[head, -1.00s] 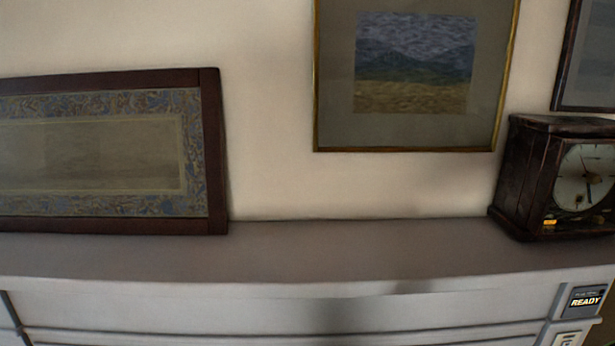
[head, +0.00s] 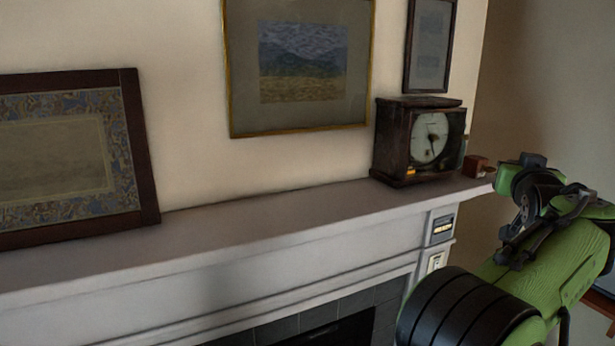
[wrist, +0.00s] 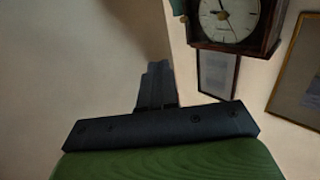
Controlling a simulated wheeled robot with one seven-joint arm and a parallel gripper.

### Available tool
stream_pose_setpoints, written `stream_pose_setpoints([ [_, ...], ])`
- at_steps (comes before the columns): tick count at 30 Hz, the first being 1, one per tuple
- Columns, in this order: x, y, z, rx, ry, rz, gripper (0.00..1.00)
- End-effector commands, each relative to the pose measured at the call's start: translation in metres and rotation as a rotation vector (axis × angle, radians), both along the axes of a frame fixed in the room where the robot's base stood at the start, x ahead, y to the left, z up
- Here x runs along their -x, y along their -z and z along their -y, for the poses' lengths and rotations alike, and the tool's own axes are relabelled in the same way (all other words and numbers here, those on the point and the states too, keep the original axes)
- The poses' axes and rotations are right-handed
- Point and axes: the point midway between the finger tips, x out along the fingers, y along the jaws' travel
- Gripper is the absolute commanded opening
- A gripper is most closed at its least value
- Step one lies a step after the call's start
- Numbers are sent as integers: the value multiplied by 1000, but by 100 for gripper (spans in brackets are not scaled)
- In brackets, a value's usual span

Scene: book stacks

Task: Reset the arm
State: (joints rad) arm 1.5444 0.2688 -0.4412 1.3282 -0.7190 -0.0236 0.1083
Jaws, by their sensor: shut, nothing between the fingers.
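My arm (head: 560,262), green with black joints, is at the right of the head view, beside the right end of the mantel shelf. My gripper (wrist: 156,84) shows in the wrist view as dark fingers close together beyond a dark bar and a green body. It is shut and empty. It points toward a plain wall and touches nothing that I can see. Which dark part of the arm is the gripper in the head view is hard to tell.
A mantel shelf (head: 250,208) bears a dark wooden clock (head: 428,138), a small brown block (head: 476,167) and a leaning framed panel (head: 130,150). Pictures hang above, including a gold-framed one (head: 297,118). The clock also shows in the wrist view (wrist: 262,38). The shelf's middle is clear.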

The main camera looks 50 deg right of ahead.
Motion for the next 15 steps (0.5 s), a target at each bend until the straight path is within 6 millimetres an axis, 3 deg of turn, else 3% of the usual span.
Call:
stream_pose_setpoints([
  [8,-79,11,-35,-85,-119,9,0],
  [11,-115,19,-57,-133,-181,4,0],
  [15,-175,36,-109,-222,-304,-19,0],
])
